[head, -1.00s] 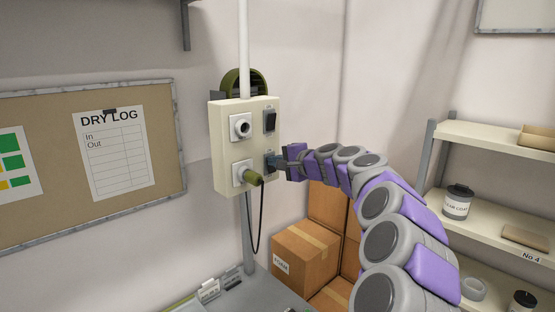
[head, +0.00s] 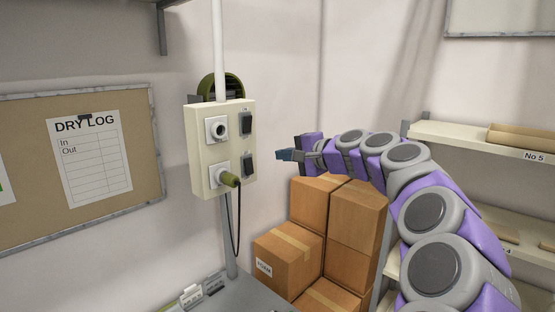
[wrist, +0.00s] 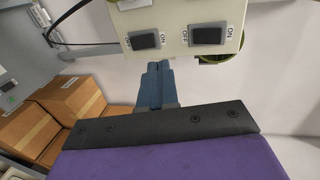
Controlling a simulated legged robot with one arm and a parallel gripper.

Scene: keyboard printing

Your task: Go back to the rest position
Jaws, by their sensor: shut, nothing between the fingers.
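My gripper (head: 284,155) is shut and empty in the head view, to the right of the cream switch box and apart from it. Its blue-grey fingers (wrist: 154,84) also show shut in the wrist view, pointing toward the box. The switch box (head: 206,150) has two dark rocker switches on its right side, an upper switch (head: 245,123) and a lower switch (head: 248,163). An empty round socket (head: 217,130) is at the upper left of its front. A green plug (head: 229,179) with a black cable sits in the lower socket.
Stacked cardboard boxes (head: 355,214) stand below my arm. Shelves (head: 465,139) are at the right. A grey bench (head: 245,291) is at the bottom, and a cork board (head: 30,178) with a dry log sheet hangs at the left. Open air lies between the gripper and the switch box.

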